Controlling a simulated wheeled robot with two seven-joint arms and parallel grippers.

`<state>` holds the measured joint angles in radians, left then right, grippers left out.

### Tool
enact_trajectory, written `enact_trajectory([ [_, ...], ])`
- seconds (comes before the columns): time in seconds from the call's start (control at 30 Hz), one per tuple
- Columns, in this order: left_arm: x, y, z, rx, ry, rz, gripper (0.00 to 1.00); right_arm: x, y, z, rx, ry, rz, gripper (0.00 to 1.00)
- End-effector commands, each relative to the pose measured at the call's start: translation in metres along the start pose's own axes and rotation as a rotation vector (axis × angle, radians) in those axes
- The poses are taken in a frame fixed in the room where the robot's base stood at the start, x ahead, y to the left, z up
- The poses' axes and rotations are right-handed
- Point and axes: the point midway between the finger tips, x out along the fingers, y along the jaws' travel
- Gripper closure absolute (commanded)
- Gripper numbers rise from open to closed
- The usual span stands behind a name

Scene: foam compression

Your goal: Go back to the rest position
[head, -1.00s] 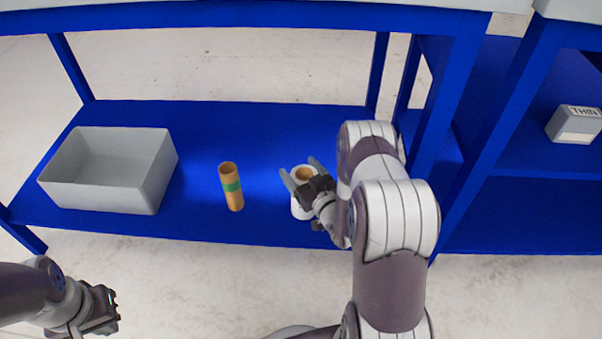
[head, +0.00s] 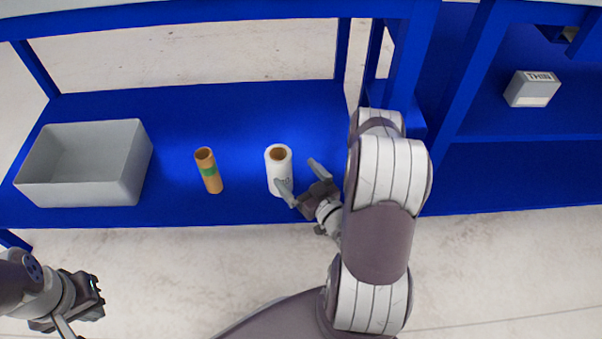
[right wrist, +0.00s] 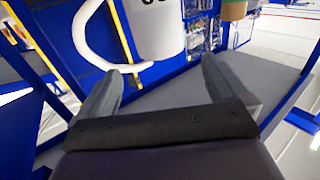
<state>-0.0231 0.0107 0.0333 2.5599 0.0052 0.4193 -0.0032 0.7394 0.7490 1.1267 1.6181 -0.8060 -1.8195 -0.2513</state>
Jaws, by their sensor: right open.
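My right gripper (head: 302,180) is open and empty, just right of and in front of a white cylinder (head: 277,172) with a brown top, which stands upright on the blue shelf. One finger overlaps the cylinder's lower edge in the head view; contact is unclear. In the right wrist view, a white mug-like body (right wrist: 157,30) with a loop handle is beyond the open fingers (right wrist: 160,90). My left gripper (head: 95,297) hangs at the lower left, away from the shelf; its jaw opening is unclear.
The blue shelf (head: 230,110) also holds a grey open bin (head: 130,185) at left and an orange tube with a green band (head: 209,172). A grey box marked THIN (head: 532,90) sits on the right-hand rack. Blue posts stand behind my right arm. The floor in front is clear.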

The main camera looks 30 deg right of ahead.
Motion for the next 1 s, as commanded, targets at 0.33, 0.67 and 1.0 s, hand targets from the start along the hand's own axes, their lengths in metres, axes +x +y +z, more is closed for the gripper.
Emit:
enact_trajectory([
  [0.33, -0.004, 0.0, 0.0, 0.0, 0.0, 0.0, 1.0, -0.013, -0.001, 0.0, -0.001, 0.002, -0.001, 0.0],
  [0.67, -0.005, 0.0, -0.001, 0.0, 0.0, 0.0, 1.0, -0.011, -0.001, -0.001, -0.003, -0.004, -0.004, 0.0],
  [1.0, -0.063, 0.0, -0.007, 0.0, 0.0, 0.0, 1.0, 0.057, -0.02, -0.09, -0.184, -0.711, -0.071, 0.0],
])
